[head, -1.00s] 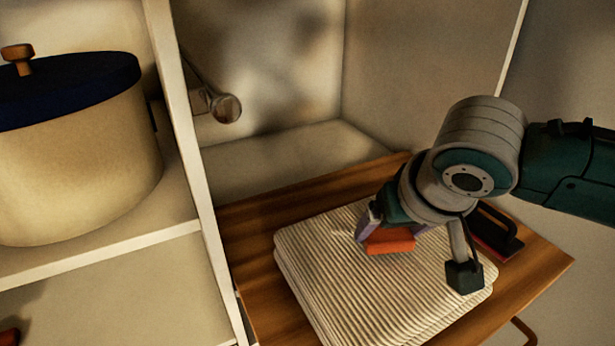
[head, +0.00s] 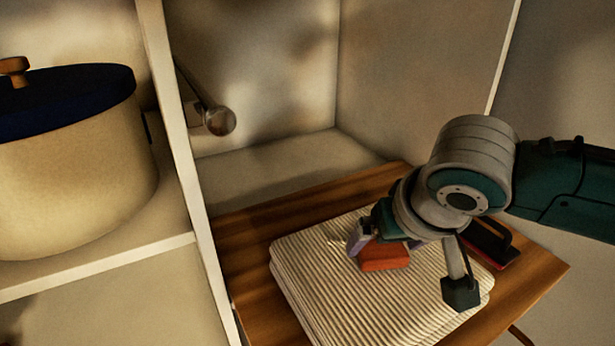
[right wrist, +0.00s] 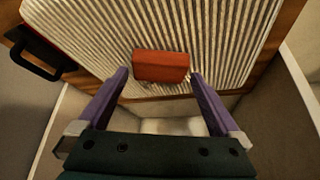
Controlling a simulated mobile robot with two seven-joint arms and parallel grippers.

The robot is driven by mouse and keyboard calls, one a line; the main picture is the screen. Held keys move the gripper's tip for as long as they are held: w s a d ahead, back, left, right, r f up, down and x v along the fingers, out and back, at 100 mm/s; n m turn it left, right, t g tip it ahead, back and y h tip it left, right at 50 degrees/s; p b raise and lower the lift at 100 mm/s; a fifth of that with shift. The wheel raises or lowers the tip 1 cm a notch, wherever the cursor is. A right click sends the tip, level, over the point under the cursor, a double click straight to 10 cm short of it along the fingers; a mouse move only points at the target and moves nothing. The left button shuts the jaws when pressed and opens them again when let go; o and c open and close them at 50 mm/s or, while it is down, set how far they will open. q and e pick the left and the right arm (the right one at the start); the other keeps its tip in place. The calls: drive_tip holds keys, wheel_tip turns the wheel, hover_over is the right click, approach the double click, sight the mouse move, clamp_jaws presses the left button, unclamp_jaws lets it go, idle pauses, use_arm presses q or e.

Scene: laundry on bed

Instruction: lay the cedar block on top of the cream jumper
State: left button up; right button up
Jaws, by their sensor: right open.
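The cedar block (head: 384,257) is a small orange-red block lying on the folded, cream ribbed jumper (head: 345,290). In the right wrist view the block (right wrist: 161,66) rests on the ribbed cloth (right wrist: 110,30), near the jumper's edge. My right gripper (head: 385,245) is just over the block, with its purple fingers apart. In the right wrist view the open fingers (right wrist: 158,73) stand either side of the block, with a gap between the block and the left finger; the right fingertip is close to the block's end. My left gripper is not in view.
The jumper lies on a wooden board (head: 250,300) in a pale cubby. A dark-handled brush-like item (head: 490,243) lies on the board's right side. A large cream bin with a dark blue lid (head: 70,165) stands on the left shelf. A rod end (head: 220,120) hangs behind.

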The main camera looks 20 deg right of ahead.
drive_tip(key=p+v, duration=0.2)
drive_tip(key=v, duration=0.9)
drive_tip(key=s+a+f+n+g+y, duration=0.1)
drive_tip(key=s+a+f+n, duration=0.1)
drive_tip(key=s, duration=0.5)
drive_tip(key=s+a+f+n+g+y, duration=0.1)
drive_tip(key=s+a+f+n, duration=0.1)
drive_tip(key=s, duration=0.6)
drive_tip(key=shift+a+f+n, duration=0.35)
drive_tip(key=shift+a+n, duration=0.15)
drive_tip(key=shift+n, duration=0.3)
